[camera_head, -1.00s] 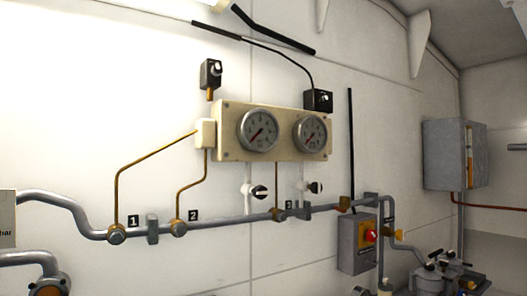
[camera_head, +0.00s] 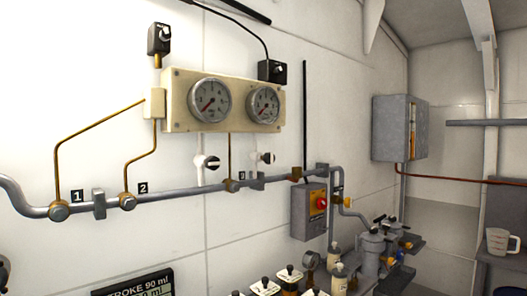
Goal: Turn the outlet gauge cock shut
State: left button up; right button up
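A cream gauge panel (camera_head: 180,125) on the white wall carries a left gauge (camera_head: 209,101) and a right gauge (camera_head: 263,105), both with red needles. Below it are a left cock (camera_head: 211,163) and a right cock (camera_head: 268,157), each white with a black knob. Brass fittings marked 1 (camera_head: 58,210), 2 (camera_head: 127,201) and 3 (camera_head: 231,186) sit on the grey pipe (camera_head: 168,193), with thin brass lines rising from them. No label I can read tells which of these is the outlet gauge cock. Neither of my grippers is in view.
A grey box with a red knob (camera_head: 321,203) hangs right of the cocks. Grey filter-like housings (camera_head: 372,250), bottles (camera_head: 338,280) and labelled valves (camera_head: 290,275) stand low in front. A wall cabinet (camera_head: 398,128) and a jug (camera_head: 497,241) are at right.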

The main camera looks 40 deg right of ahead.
aim_at(268, 158)
jog(key=l, duration=0.5)
jog(key=i+l+z, duration=0.1)
jog(key=l, duration=0.4)
jog(key=i+l, duration=0.1)
jog(key=l, duration=0.85)
jog(key=i+l+z, duration=0.1)
jog(key=l, duration=0.4)
jog(key=i+l, duration=0.1)
jog(key=l, duration=0.35)
jog(key=i+l, duration=0.1)
jog(key=l, duration=0.4)
jog(key=i+l+z, duration=0.1)
jog(key=l, duration=0.35)
